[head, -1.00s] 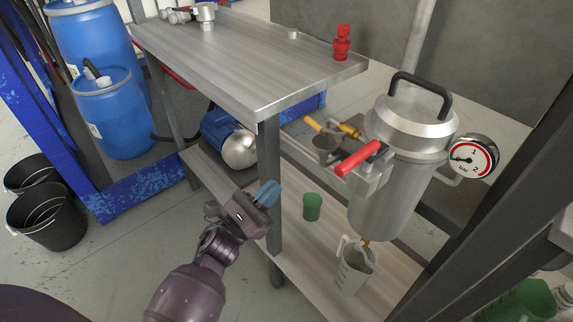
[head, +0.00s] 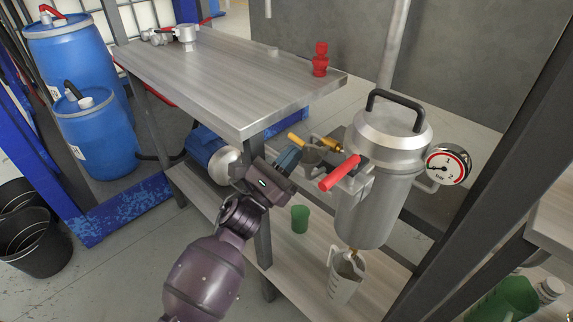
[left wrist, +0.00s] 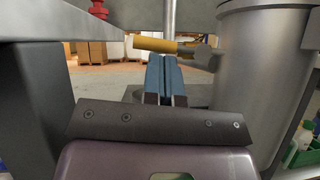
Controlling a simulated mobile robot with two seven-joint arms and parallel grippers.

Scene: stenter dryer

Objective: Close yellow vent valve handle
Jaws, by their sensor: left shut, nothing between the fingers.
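The yellow vent valve handle (head: 297,140) points left from the fittings beside the steel filter vessel (head: 385,150). In the left wrist view the yellow handle (left wrist: 155,44) lies roughly level, just above and beyond my fingertips. My left gripper (head: 290,156) is shut and empty, with its blue fingers beside the table's corner, close to the yellow handle; the wrist view shows the fingers (left wrist: 165,62) pressed together. I cannot tell whether they touch the handle. A red handle (head: 339,173) sticks out in front of the vessel, to the right of my gripper. My right gripper is out of view.
The steel table (head: 220,75) and its leg stand close to my left arm. A pressure gauge (head: 447,165) is on the vessel's right. A green cup (head: 300,218) and a clear jug (head: 345,276) stand on the lower shelf. Blue drums (head: 98,135) are at left.

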